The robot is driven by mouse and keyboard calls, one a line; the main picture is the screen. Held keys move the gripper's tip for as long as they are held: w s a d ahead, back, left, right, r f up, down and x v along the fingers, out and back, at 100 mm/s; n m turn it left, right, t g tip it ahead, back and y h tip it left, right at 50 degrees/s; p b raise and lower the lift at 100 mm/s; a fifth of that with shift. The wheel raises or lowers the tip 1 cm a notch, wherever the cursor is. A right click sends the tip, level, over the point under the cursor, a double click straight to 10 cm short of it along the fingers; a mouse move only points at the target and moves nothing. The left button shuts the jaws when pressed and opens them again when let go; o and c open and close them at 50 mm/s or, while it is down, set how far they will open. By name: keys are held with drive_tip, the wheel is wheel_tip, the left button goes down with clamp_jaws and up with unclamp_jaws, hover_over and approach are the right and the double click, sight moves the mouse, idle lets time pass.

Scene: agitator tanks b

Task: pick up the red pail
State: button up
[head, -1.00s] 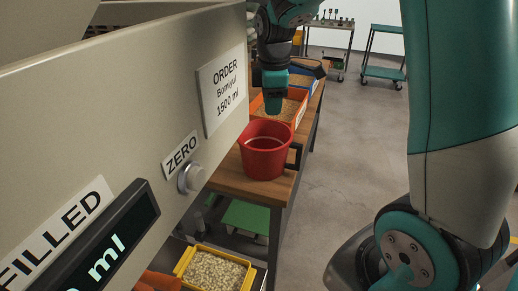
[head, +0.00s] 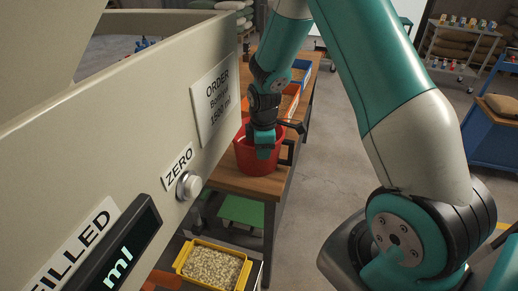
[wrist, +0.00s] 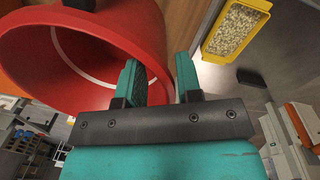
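The red pail (head: 245,158) stands upright on the wooden bench, with a dark handle on its right side. My gripper (head: 264,152) is over the pail in the head view and hides part of its rim and opening. In the wrist view the pail (wrist: 35,65) fills the upper left, and a pale line runs around its inside. My gripper (wrist: 158,78) shows its two teal fingers apart there. The left finger is over the pail's opening and the right finger is outside its wall, with the rim between them. I cannot tell whether either finger touches the wall.
A yellow bin (head: 213,266) of pale pellets sits low in front of the wooden bench (head: 265,188). Orange (head: 291,101) and blue (head: 301,70) bins stand behind the pail. A large beige panel (head: 130,115) with labels borders the left.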

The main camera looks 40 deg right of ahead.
drive_tip(key=shift+f, duration=0.75)
clamp_jaws()
drive_tip(key=shift+w, duration=0.1)
idle(0.8)
